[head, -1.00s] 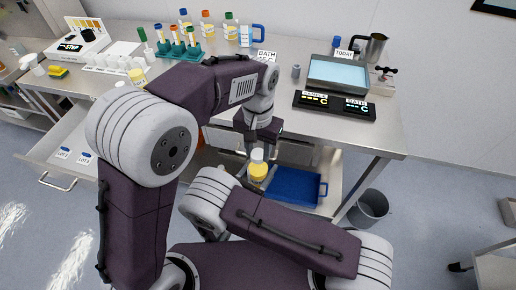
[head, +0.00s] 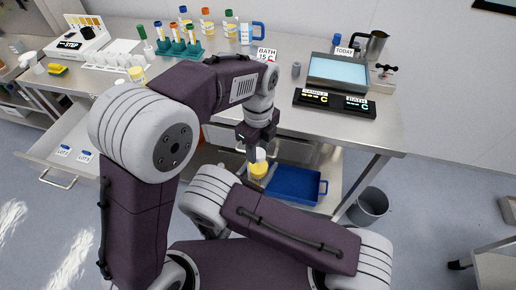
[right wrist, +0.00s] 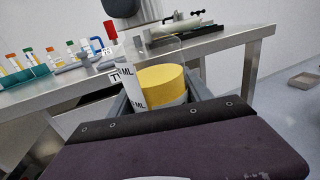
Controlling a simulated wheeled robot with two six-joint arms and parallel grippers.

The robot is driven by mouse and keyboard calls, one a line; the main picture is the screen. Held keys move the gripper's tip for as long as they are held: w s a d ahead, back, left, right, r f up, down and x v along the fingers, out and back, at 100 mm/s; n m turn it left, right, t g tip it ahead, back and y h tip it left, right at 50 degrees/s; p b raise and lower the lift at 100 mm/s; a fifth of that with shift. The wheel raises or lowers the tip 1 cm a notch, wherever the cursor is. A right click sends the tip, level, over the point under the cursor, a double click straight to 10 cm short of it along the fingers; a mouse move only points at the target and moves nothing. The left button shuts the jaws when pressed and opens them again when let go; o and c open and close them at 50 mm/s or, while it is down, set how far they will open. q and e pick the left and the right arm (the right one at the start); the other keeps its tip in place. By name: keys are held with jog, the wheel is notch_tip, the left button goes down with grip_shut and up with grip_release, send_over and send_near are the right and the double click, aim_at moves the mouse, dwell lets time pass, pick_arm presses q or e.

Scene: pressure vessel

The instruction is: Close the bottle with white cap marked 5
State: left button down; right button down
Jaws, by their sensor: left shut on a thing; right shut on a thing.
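The bottle (head: 257,171) with yellow contents and a white cap (head: 261,155) stands upright below the table's front edge in the head view. In the right wrist view the bottle (right wrist: 163,82) shows a yellow body and a white label with "ML". My left gripper (head: 256,149) comes from above and is shut at the white cap. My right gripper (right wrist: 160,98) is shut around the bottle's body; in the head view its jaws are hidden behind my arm. No mark 5 is legible, and I cannot tell how the cap sits on the neck.
A blue tray (head: 295,184) lies just right of the bottle, below the worktop. The steel table (head: 225,134) carries bottles, a tube rack (head: 180,47) and a water bath (head: 338,73). An open drawer (head: 62,150) juts out at left. A bin (head: 368,207) stands on the floor.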

pick_arm(q)
jog(key=m, duration=1.2)
jog(key=shift+m, duration=0.3)
jog(key=c, duration=0.9)
grip_release()
jog(key=shift+r, duration=2.25)
jog(key=shift+c, duration=0.3)
